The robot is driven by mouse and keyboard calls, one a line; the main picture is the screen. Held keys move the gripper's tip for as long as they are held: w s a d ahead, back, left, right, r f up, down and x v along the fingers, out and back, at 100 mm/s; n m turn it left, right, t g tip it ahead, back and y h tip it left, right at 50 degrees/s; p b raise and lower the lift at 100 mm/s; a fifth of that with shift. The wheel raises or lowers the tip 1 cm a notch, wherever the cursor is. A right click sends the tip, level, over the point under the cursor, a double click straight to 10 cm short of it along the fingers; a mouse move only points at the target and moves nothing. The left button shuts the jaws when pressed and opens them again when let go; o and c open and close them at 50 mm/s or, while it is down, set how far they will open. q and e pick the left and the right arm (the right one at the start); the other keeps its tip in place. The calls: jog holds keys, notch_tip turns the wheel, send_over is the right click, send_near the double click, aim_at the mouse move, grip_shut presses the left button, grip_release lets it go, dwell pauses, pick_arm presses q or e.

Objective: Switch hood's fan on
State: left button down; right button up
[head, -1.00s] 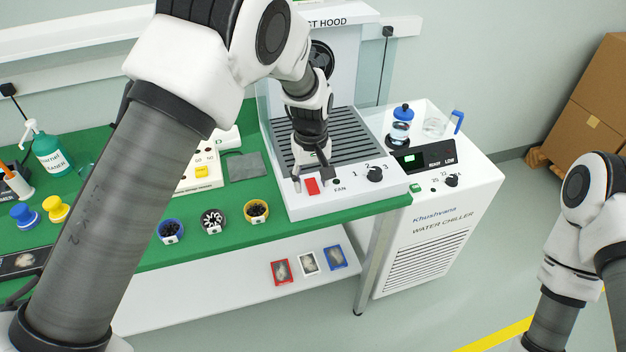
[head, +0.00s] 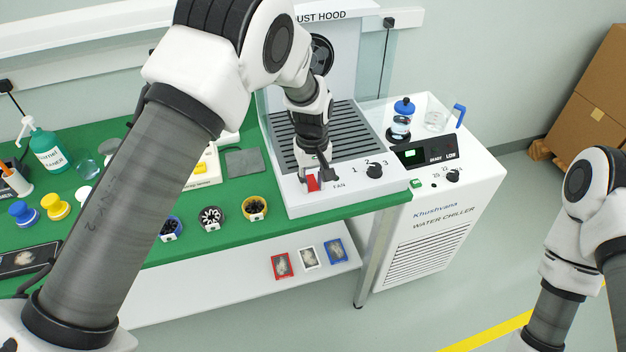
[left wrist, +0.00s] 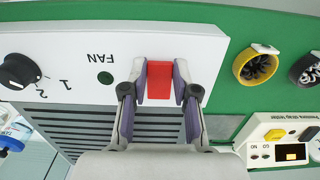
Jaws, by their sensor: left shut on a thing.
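The dust hood (head: 345,195) stands at the right end of the green bench, with a white front panel carrying a red rocker switch (head: 312,183), the word FAN and a dark knob (head: 374,171). My left gripper (head: 318,186) is at the panel, shut on the red switch. In the left wrist view its two fingers (left wrist: 161,88) stand on either side of the red switch (left wrist: 160,80). Which way the switch is tilted I cannot tell. My right gripper is out of view.
A water chiller (head: 440,225) with its own knob stands right of the hood. Small cups (head: 210,218) and a yellow-buttoned tester (head: 203,170) are left of the hood. A lower shelf holds red, white and blue trays (head: 308,258).

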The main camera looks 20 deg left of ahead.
pick_arm(q)
jog(key=shift+a+r+g+p, duration=0.1)
jog(key=shift+r+g+p, duration=0.1)
jog(key=shift+g+p, duration=0.3)
jog(key=shift+w+a+f+g+h+p, duration=0.15)
jog(key=shift+g+h+p, duration=0.15)
jog(key=shift+h+p, duration=0.15)
jog(key=shift+w+g+h, duration=0.1)
jog(key=shift+g+h, duration=0.35)
jog(key=shift+g, duration=0.05)
jog(key=c, duration=1.1)
grip_release()
jog(key=shift+f, duration=0.1)
jog(key=shift+o, duration=1.1)
jog(key=shift+w, duration=0.15)
